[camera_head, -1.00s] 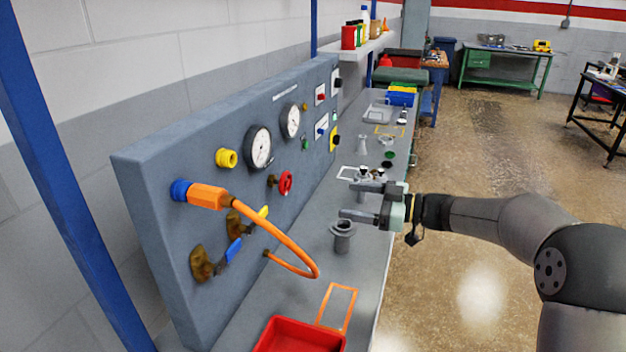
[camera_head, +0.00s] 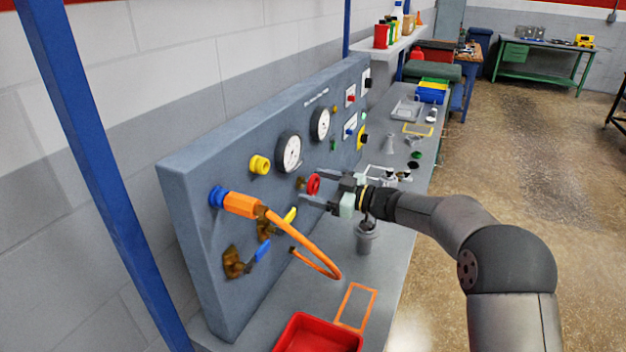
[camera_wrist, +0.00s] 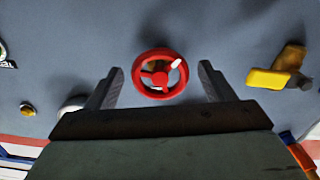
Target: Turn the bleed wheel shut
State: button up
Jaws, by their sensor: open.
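The bleed wheel is a small red handwheel (camera_head: 313,184) on a brass stem, mounted on the grey panel (camera_head: 200,170). In the wrist view the red wheel (camera_wrist: 160,62) shows face-on, with spokes and one white mark at its upper right. My gripper (camera_head: 310,186) is open in front of the panel, one finger above and one below the wheel in the head view. In the wrist view my fingers (camera_wrist: 160,85) stand to the left and right of the wheel, with gaps on both sides. I cannot tell whether the fingertips reach the wheel's depth.
A yellow-handled valve (camera_head: 290,216) and a blue-handled valve (camera_head: 262,250) are lower left on the panel. An orange hose (camera_head: 300,240) loops out below the wheel. Gauges (camera_head: 289,152) sit above. A grey cup-like part (camera_head: 366,238) and red tray (camera_head: 320,338) are on the bench.

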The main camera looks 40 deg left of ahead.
jog(key=shift+s+a, duration=0.15)
jog(key=shift+a, duration=0.55)
jog(key=c, duration=1)
jog(key=shift+f+b, duration=0.15)
jog(key=shift+b, duration=0.15)
